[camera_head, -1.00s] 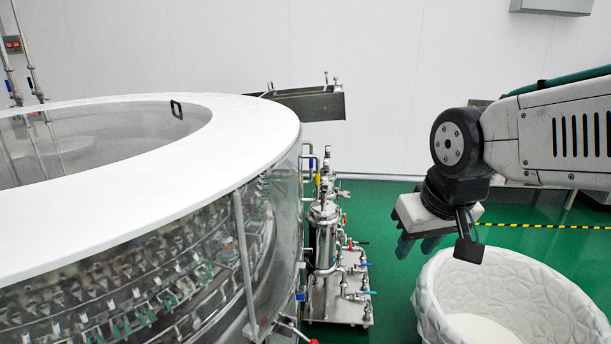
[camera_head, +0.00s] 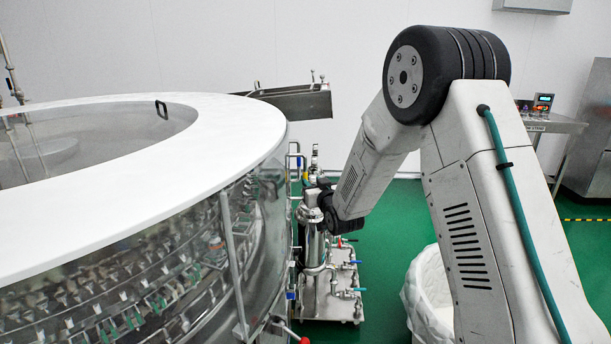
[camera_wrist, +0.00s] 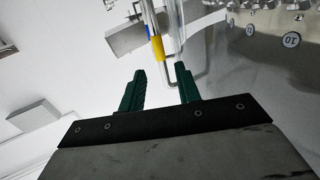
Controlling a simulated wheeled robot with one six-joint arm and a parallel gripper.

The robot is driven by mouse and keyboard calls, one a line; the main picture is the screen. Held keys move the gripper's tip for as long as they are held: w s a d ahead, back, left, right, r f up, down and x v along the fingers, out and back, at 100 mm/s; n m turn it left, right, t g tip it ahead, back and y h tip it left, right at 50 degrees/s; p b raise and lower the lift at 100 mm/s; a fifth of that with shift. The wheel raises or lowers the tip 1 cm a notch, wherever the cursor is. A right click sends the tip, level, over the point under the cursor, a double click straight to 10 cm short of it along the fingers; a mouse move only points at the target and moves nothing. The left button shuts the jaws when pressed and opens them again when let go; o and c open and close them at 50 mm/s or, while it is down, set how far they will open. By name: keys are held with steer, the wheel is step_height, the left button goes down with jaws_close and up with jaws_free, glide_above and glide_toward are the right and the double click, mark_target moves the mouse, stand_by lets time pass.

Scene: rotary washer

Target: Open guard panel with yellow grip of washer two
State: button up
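The washer, a large round machine with a white top ring (camera_head: 140,185) and clear curved side panels (camera_head: 150,270), fills the left of the head view. My gripper (camera_wrist: 160,70) shows in the wrist view with its two green fingers apart and nothing between them. A thin pipe with a yellow band (camera_wrist: 157,48) and a blue band stands beyond the fingertips. I cannot tell whether this band is the panel's yellow grip. In the head view the arm reaches down toward the washer's right side, and the fingers are hidden.
A steel filter unit (camera_head: 315,265) with pipes and valves stands right of the washer. A white bin (camera_head: 418,290) is partly behind my arm. A steel trough (camera_head: 300,101) juts from the washer's far side. Green floor (camera_head: 395,210) is clear toward the back wall.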

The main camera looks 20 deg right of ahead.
mark_target(306, 175)
steer(key=w, duration=0.8)
steer(key=shift+a+f, duration=0.1)
steer(key=shift+a, duration=0.25)
steer(key=shift+s, duration=0.1)
jaws_close()
